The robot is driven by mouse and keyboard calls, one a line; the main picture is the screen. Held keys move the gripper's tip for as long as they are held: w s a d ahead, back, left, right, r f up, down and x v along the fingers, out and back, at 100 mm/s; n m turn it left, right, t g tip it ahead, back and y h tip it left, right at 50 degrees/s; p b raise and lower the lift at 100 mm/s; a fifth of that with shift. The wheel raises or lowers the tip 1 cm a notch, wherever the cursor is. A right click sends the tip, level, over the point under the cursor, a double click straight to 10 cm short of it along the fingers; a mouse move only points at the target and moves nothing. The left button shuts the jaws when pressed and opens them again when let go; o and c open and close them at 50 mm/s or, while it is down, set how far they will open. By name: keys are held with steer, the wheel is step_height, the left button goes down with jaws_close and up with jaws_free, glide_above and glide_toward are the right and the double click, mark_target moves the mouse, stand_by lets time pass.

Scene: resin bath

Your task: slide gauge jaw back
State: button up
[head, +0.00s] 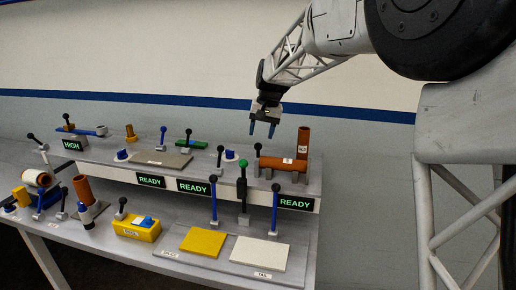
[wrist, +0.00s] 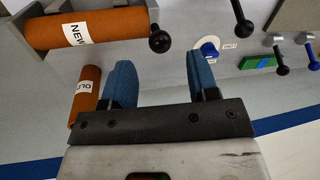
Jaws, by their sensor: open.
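No part is clearly marked as the gauge jaw. A low bar assembly (head: 85,131) with a black-knobbed lever lies at the back left of the upper shelf, behind the HIGH display; I cannot tell whether it is the gauge. A green-and-blue bar (head: 192,143) lies further right on that shelf and also shows in the wrist view (wrist: 258,62). My gripper (head: 262,129) is open and empty, pointing down above the right part of the shelf. In the wrist view its two blue fingers (wrist: 158,65) are apart with nothing between them.
An orange cylinder labelled NEW (wrist: 110,26) lies in a grey cradle near my gripper. An upright orange cylinder labelled OLD (wrist: 87,90) stands beside it. Several knobbed levers stand along the shelf. A yellow plate (head: 203,242) and white plate (head: 258,254) lie on the lower table.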

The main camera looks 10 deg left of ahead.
mark_target(258, 145)
steer(key=shift+s+a+f, duration=0.1)
steer(key=shift+a+f, duration=0.1)
steer(key=shift+f, duration=0.85)
steer(key=shift+w+a+f, duration=0.1)
steer(key=shift+a+f, duration=0.05)
steer(key=shift+f, duration=0.85)
steer(key=shift+s+a+f, duration=0.1)
steer(key=shift+a+f, duration=0.1)
steer(key=shift+f, duration=0.85)
steer(key=shift+a, duration=0.1)
jaws_close()
